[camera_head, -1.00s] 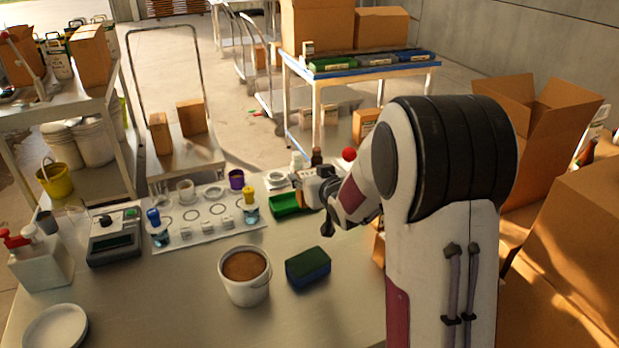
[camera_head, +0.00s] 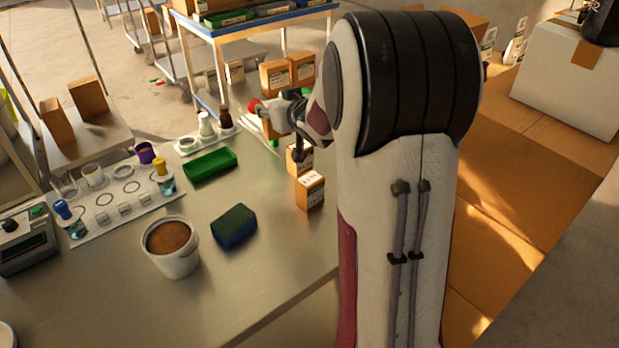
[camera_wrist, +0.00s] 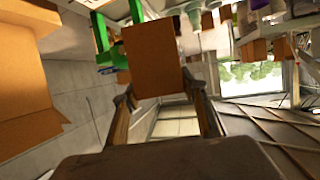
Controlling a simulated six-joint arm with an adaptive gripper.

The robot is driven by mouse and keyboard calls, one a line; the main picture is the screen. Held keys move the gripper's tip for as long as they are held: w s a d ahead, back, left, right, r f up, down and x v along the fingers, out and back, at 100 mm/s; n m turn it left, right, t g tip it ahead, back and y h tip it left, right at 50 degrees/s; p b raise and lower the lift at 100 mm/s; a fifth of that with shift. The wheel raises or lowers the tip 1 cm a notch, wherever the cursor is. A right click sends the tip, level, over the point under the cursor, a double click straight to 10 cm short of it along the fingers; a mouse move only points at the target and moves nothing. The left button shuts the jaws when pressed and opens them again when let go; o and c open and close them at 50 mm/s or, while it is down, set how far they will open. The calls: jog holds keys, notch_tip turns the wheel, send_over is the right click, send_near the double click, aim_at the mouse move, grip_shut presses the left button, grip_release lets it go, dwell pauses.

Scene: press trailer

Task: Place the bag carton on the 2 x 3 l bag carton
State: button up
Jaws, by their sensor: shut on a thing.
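My gripper (camera_wrist: 157,88) is shut on a plain brown carton (camera_wrist: 152,60), which sits between the two fingers in the wrist view. I cannot tell the held carton's outline there. Below the gripper, a small labelled brown carton (camera_head: 310,190) stands at the table's right edge. Another labelled carton (camera_head: 297,160) shows just behind it, partly covered by a dark gripper part. I cannot read which label marks the 2 x 3 l bag carton.
A green tray (camera_head: 210,165), a sponge (camera_head: 234,227) and a bucket of brown matter (camera_head: 170,247) stand on the metal table. Two labelled cartons (camera_head: 275,78) stand further back. Large cartons (camera_head: 530,150) fill the right side. The table's front is clear.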

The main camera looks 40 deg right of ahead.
jog(key=s+d+r+n+y, duration=0.1)
jog(key=s+d+r, duration=0.2)
jog(key=s, duration=0.3)
jog(key=s+d+r, duration=0.2)
jog(key=s+r, duration=0.1)
jog(key=s, duration=0.3)
jog(key=a, duration=0.1)
jog(key=a+f+n+y, duration=0.1)
jog(key=a, duration=0.1)
jog(key=a+f+y, duration=0.1)
jog(key=shift+s+a+f+n+t, duration=0.15)
jog(key=shift+s+a+n+t, duration=0.1)
jog(key=shift+s+n+t, duration=0.05)
jog(key=shift+f, duration=0.1)
notch_tip(320, 180, down, 6)
dwell(0.4)
jog(key=shift+f, duration=0.15)
jog(key=shift+f, duration=1.8)
jog(key=shift+f, duration=0.1)
